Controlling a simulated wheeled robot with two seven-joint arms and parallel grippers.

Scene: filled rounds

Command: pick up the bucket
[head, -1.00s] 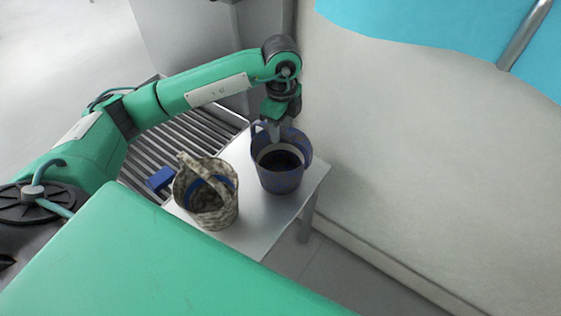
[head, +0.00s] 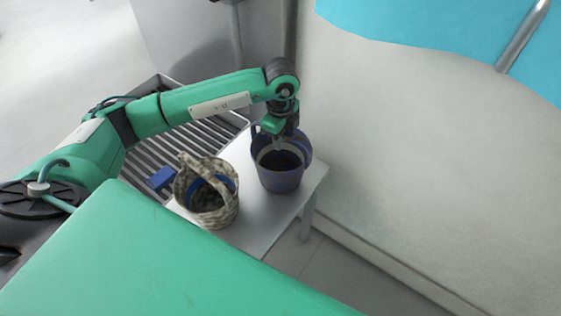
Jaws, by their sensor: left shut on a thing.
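A dark blue-purple bucket (head: 281,180) with a pale inner band and dark contents stands on the far part of a small white table (head: 258,222). My left gripper (head: 277,141) reaches down at the bucket's back rim and is shut on the bucket. Its fingertips are small and partly hidden by the wrist, so the exact spot of the grip is hard to see. A patterned basket (head: 212,212) with an arched handle and a blue inner band stands on the table to the left. My right gripper is not in view.
A blue block (head: 160,178) lies left of the basket by a slatted roller surface (head: 165,146). A pale wall (head: 420,170) rises close on the right of the table. Some bare tabletop lies between and in front of the containers.

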